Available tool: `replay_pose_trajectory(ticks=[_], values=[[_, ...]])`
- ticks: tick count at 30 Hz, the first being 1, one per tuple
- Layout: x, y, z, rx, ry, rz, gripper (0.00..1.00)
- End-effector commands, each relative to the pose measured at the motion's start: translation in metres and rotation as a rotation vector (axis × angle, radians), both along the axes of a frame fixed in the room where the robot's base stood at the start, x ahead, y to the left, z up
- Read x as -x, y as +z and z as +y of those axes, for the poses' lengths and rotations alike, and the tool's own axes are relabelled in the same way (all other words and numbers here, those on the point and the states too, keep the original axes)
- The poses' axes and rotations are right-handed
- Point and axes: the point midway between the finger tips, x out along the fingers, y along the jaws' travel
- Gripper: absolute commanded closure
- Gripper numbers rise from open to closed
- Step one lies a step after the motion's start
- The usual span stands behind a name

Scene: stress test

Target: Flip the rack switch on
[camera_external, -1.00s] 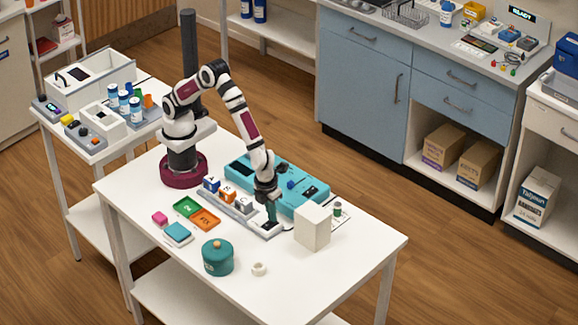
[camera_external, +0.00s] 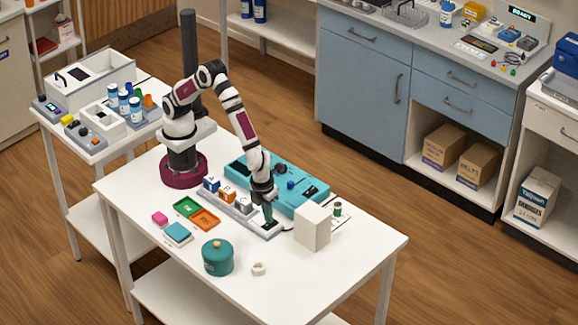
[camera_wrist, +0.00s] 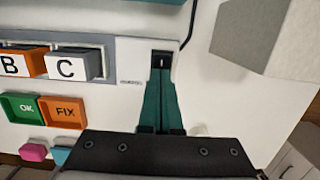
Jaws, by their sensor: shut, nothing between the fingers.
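The grey rack (camera_external: 256,222) holds blocks lettered A, B and C on the white table. Its bare right end shows in the wrist view (camera_wrist: 133,60). The black rack switch (camera_wrist: 161,60), with a small white mark, sits at that end, just past my fingertips. My gripper (camera_wrist: 160,80) has teal fingers, which are shut together with nothing between them. They point at the near edge of the switch; contact cannot be told. In the external view my gripper (camera_external: 268,220) reaches down to the rack's right end, and its fingers partly cover the switch.
A white block (camera_external: 312,228) stands right of the rack. A teal case (camera_external: 312,195) lies behind it. Green (camera_external: 186,207) and orange (camera_external: 206,219) trays, a teal pot (camera_external: 217,258) and a white ring (camera_external: 259,269) lie in front. The table's front right is clear.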

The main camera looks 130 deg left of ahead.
Motion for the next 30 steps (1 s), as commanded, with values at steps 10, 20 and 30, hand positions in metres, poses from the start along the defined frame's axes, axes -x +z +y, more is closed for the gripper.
replay_pose_trajectory(ticks=[10, 20, 30], values=[[-0.001, 0.075, -0.011, 0.001, -0.001, -0.005, 1.0], [0.0, 0.13, -0.019, 0.001, -0.001, -0.002, 1.0], [0.0, 0.135, -0.019, 0.0, -0.001, 0.0, 1.0]])
